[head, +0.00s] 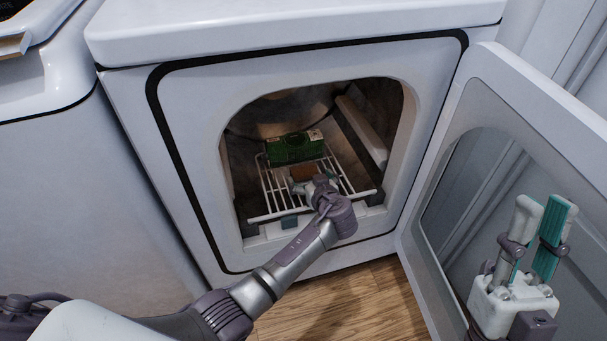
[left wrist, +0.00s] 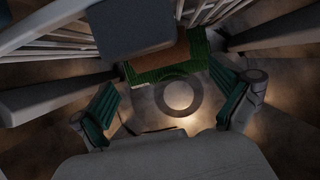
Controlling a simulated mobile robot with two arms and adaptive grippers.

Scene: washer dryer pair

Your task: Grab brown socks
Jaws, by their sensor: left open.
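A green item with a pale label (head: 295,148) lies on the white wire rack inside the open dryer. A small brown patch (head: 303,172) shows just in front of it, close to my left gripper (head: 303,184). In the left wrist view a brown surface (left wrist: 158,64) has green edging (left wrist: 200,50) around it. I cannot tell whether the brown part is the socks. My left gripper reaches through the dryer opening; its two teal-padded fingers (left wrist: 166,104) are wide apart with nothing between them. My right gripper (head: 543,222) is upright before the open door, fingers apart and empty.
The white wire rack (head: 262,180) spans the dryer's drum. The dryer's opening frame (head: 232,205) surrounds my left arm. The dryer door (head: 432,240) stands open at the right, and a second white machine (head: 75,200) stands at the left. Wooden floor (head: 345,305) shows below.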

